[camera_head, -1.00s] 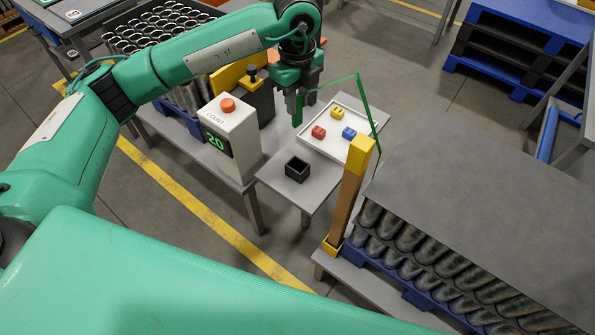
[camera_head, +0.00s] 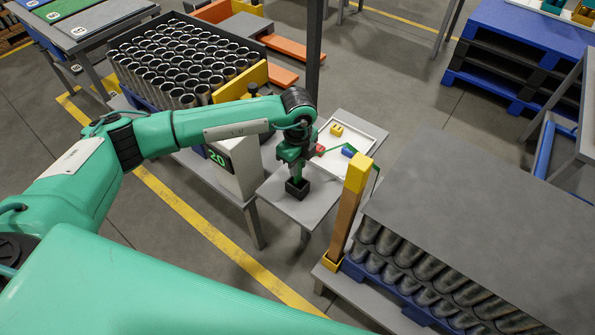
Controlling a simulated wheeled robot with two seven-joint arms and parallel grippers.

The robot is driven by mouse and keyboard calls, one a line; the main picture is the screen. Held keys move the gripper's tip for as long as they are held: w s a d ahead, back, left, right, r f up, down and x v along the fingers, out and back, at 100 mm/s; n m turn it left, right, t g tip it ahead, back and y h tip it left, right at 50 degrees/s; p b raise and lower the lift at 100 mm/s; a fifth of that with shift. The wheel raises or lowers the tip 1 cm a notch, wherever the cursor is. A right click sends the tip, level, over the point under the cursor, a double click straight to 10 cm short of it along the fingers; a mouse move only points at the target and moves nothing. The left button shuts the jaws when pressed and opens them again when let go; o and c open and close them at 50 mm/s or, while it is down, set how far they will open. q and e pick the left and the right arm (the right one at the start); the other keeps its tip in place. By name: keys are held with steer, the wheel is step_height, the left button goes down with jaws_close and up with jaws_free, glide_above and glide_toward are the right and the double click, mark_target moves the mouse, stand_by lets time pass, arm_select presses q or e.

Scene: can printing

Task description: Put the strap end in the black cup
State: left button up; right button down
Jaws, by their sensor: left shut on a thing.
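The black cup (camera_head: 298,190) is a small square open box on the grey side table. My left gripper (camera_head: 295,178) is right above it, pointing down, with its fingertips at or just inside the cup's mouth. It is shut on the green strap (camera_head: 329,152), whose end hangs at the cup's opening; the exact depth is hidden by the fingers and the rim. The strap runs from the gripper to the right, low over the white tray, toward the yellow-topped post (camera_head: 359,172). My right gripper is not in view.
The white tray (camera_head: 364,134) behind the cup holds a yellow, a red and a blue block. A control box with a green "20" display (camera_head: 219,158) stands left of the cup. Stacked cans (camera_head: 425,268) under a grey sheet (camera_head: 480,210) fill the right. A crate of cans (camera_head: 183,62) stands behind.

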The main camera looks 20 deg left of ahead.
arm_select(q)
step_height(320, 180, down, 4)
steer(key=shift+r, duration=0.25)
steer(key=shift+f, duration=0.45)
steer(key=o, duration=0.8)
steer(key=shift+o, duration=0.9)
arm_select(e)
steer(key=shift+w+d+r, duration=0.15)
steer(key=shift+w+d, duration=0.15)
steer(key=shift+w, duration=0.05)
